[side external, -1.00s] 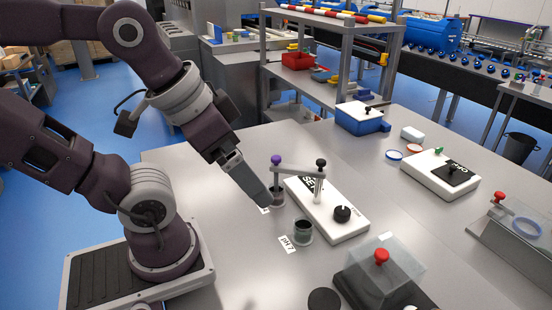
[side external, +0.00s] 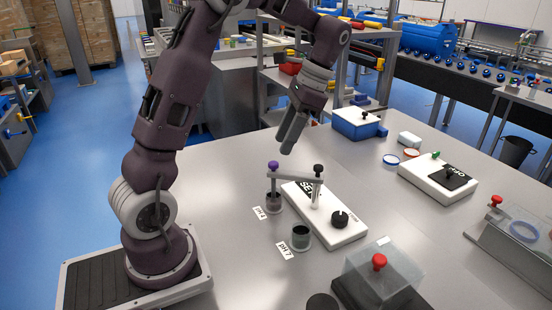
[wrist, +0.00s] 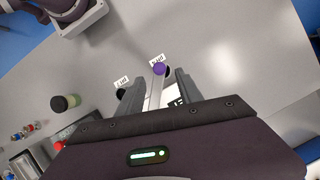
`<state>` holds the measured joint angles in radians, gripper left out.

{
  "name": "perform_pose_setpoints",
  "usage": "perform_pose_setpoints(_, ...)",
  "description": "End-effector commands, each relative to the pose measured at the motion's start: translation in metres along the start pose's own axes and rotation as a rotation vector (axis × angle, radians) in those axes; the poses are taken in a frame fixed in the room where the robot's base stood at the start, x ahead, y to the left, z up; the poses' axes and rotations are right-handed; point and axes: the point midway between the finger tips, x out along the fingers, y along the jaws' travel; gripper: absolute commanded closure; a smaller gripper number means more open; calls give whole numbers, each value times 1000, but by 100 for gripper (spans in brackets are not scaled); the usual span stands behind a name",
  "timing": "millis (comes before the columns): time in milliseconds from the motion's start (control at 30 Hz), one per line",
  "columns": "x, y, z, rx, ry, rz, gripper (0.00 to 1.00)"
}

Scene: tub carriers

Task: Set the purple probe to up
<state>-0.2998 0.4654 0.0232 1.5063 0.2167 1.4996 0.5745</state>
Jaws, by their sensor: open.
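The purple probe (side external: 273,166) hangs at the left end of a grey bar held by the white meter box (side external: 348,232). Its purple knob is on top and its shaft runs down to the cup at the pH4 label (side external: 260,213); how deep it sits is hard to tell. My gripper (side external: 288,146) is above and just behind the probe, apart from it, pointing down. In the wrist view, the purple knob (wrist: 159,69) shows between the two spread fingers of my gripper (wrist: 158,80), with nothing held.
A second cup (side external: 301,237) stands by the pH7 label (side external: 285,251). A black-topped post (side external: 318,171) rises at the bar's right end. The table left of the cups is clear.

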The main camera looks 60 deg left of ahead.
Motion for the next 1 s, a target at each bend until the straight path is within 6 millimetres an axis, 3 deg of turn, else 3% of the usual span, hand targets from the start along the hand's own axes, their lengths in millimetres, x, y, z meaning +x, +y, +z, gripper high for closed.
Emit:
perform_pose_setpoints(300,54,1,0,-1,0,0,57)
perform_pose_setpoints(600,60,1,0,-1,4,-2,57)
perform_pose_setpoints(833,60,1,0,-2,4,-2,100)
perform_pose_setpoints(1000,60,1,0,-2,4,-2,100)
